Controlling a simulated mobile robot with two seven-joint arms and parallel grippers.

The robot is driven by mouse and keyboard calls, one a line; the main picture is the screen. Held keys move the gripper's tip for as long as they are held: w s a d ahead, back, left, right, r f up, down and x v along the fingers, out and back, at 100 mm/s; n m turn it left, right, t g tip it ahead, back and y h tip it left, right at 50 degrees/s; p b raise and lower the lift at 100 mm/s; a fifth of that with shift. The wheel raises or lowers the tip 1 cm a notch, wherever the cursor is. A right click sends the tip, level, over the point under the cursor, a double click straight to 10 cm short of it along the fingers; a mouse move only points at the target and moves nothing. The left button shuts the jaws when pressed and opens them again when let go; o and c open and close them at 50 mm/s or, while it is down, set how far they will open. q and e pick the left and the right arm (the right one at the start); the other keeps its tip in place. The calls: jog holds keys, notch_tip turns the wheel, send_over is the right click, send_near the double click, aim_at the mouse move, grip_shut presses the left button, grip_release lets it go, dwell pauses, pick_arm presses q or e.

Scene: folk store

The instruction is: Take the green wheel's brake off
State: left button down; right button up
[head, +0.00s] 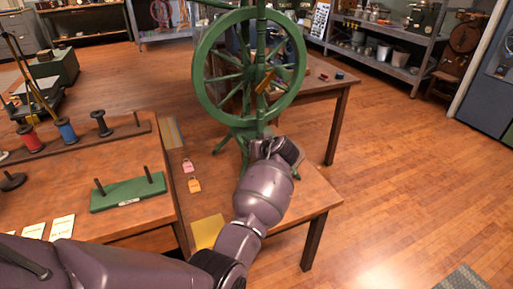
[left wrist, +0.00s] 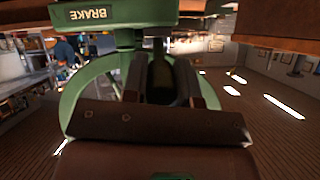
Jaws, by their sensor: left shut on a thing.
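The green wheel (head: 205,72) stands upright on its green stand at the back of the wooden table. My left gripper (head: 277,149) is at the lower front of the stand, below the rim, and its fingertips are hidden in the head view. In the left wrist view a green part with an upside-down BRAKE label (left wrist: 95,14) is close to the fingers. My left gripper (left wrist: 163,85) is shut on a dark green brake lever (left wrist: 162,72) between its fingers. An orange-brown piece (head: 266,82) shows in front of the spokes. My right gripper is in neither view.
A pink tag (head: 188,166), an orange tag (head: 194,186) and a yellow sheet (head: 207,232) lie on the table left of my arm. A green peg base (head: 128,193) and thread spools (head: 66,131) stand further left.

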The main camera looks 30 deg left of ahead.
pick_arm(q)
jog(key=shift+r+h+p, duration=0.25)
jog(key=shift+h+p, duration=0.05)
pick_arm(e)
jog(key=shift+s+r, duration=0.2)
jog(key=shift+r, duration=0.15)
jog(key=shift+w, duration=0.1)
pick_arm(q)
jog(key=c, duration=0.9)
grip_release()
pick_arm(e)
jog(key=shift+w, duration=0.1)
pick_arm(q)
jog(key=shift+r, duration=0.1)
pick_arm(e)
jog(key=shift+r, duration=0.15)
